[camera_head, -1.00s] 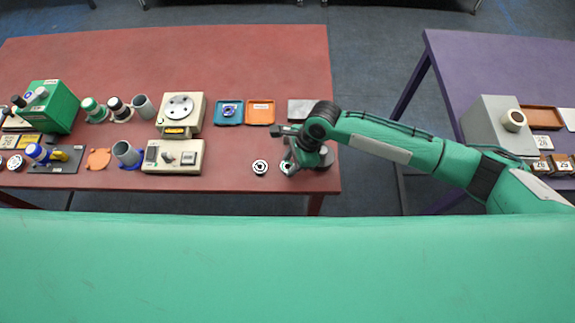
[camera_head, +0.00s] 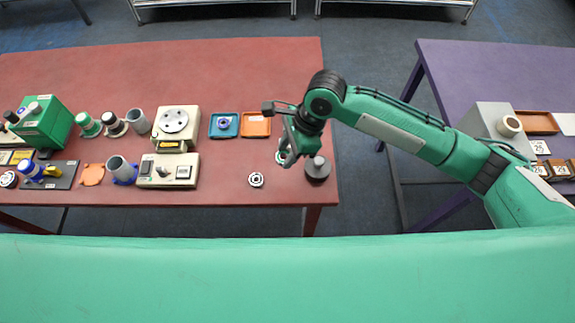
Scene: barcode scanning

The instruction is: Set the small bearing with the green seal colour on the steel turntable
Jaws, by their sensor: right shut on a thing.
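My right gripper (camera_head: 287,160) points down over the right end of the red bench and is shut on a small ring-shaped bearing (camera_head: 280,157). The bearing is mostly hidden by the fingers; a little pale green shows at its edge. Another small bearing (camera_head: 256,180), black and silver, lies on the bench to the left of the gripper. The steel turntable (camera_head: 174,121) appears to be the round silver disc with dark holes on a cream base, further left; nothing stands on it. My left gripper is not in view.
A dark round block with a knob (camera_head: 317,170) stands right beside my right gripper. A blue tray (camera_head: 213,133) holding a bearing and an orange tray (camera_head: 257,127) lie between gripper and turntable. A cream device (camera_head: 184,183) stands in front of the turntable.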

